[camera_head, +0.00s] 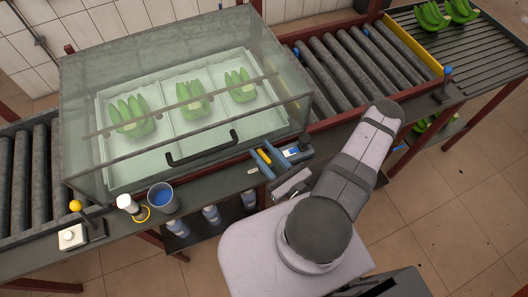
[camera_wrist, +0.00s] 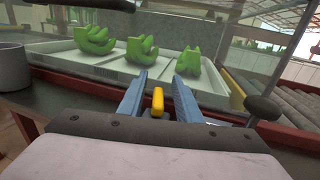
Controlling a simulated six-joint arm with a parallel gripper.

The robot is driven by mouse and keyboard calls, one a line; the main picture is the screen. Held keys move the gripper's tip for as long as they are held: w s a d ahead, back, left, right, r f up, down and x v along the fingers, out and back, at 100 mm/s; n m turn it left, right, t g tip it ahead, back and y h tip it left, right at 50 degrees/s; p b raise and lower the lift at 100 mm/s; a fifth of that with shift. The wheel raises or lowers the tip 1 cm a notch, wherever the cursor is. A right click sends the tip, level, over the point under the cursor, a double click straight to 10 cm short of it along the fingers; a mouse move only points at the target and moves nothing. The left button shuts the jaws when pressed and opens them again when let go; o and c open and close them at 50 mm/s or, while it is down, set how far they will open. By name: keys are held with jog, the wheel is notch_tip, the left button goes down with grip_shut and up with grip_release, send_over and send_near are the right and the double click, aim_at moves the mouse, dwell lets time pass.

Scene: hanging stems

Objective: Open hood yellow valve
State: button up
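The hood (camera_head: 170,60) is a clear box with a black handle (camera_head: 202,148) on its front. It looks closed over a white tray. A small yellow lever (camera_head: 264,157), likely the yellow valve, is at the hood's front edge, right of the handle. It also shows upright in the wrist view (camera_wrist: 157,101). My gripper (camera_head: 262,151) is at the lever with its two blue fingers apart. In the wrist view my gripper (camera_wrist: 158,84) has one finger on each side of the lever, with gaps visible. The lever's base is largely hidden by my gripper.
Green banana bunches (camera_head: 131,116) lie in the tray compartments. A grey cup with blue contents (camera_head: 162,197), a white bottle (camera_head: 128,204) and a yellow ball knob (camera_head: 75,206) are along the front ledge at left. A roller conveyor (camera_head: 345,70) is at right.

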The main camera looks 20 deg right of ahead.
notch_tip(320, 180, up, 9)
jog(key=p, duration=0.7)
jog(key=shift+f, duration=0.15)
jog(key=shift+s+a+f+n+y, duration=0.2)
jog(key=shift+a+f+n+y, duration=0.1)
jog(key=shift+a+f+n, duration=0.15)
jog(key=m+b, duration=0.1)
jog(key=b, duration=0.5)
send_near(270, 163)
jog(key=shift+x, duration=1.9)
jog(key=shift+h, duration=0.5)
jog(key=shift+w+a, duration=0.1)
jog(key=shift+w, duration=0.05)
